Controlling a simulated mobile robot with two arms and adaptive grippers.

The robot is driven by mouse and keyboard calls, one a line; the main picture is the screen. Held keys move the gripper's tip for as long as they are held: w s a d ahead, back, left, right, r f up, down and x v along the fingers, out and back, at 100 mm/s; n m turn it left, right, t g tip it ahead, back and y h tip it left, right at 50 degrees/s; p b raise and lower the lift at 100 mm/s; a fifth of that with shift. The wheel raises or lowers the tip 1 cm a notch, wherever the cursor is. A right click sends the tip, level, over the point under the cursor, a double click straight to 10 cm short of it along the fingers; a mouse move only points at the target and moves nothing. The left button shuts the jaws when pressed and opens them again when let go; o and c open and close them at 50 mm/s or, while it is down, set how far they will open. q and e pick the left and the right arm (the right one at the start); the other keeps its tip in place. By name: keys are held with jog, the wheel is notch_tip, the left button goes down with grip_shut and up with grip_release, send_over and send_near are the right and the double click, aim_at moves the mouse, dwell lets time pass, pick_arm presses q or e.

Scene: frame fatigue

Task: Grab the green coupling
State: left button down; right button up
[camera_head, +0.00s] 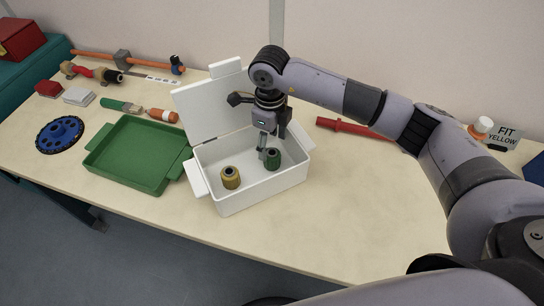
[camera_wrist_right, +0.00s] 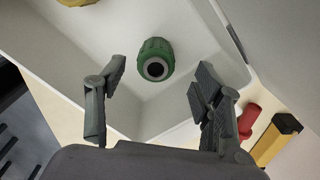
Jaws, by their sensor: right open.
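The green coupling (camera_head: 272,159) stands inside the white open box (camera_head: 262,199), toward its right side, in the head view. It also shows in the right wrist view (camera_wrist_right: 157,58), with a dark bore and a grey ring. A yellow coupling (camera_head: 230,178) stands in the same box to the left; part of it shows at the top of the wrist view (camera_wrist_right: 78,2). My right gripper (camera_head: 265,148) is open and empty, pointing down over the box just above the green coupling. In the wrist view its fingers (camera_wrist_right: 158,82) lie either side of and below the coupling, apart from it. My left gripper is out of view.
The box's lid (camera_head: 208,108) stands open at the back left. A green tray (camera_head: 137,153) and a blue wheel (camera_head: 60,135) lie to the left. A red tool (camera_head: 345,126) lies behind right. The front right tabletop is clear.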

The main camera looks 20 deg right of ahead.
aim_at(272, 153)
jog(key=f, duration=0.3)
jog(key=shift+s+d+f+p, duration=0.1)
jog(key=shift+s+f+p, duration=0.25)
jog(key=shift+s+f, duration=0.05)
jog(key=shift+w+f, duration=0.1)
jog(key=shift+f, duration=0.4)
jog(key=shift+c, duration=0.6)
jog(key=c, duration=1.1)
jog(key=shift+r, duration=0.15)
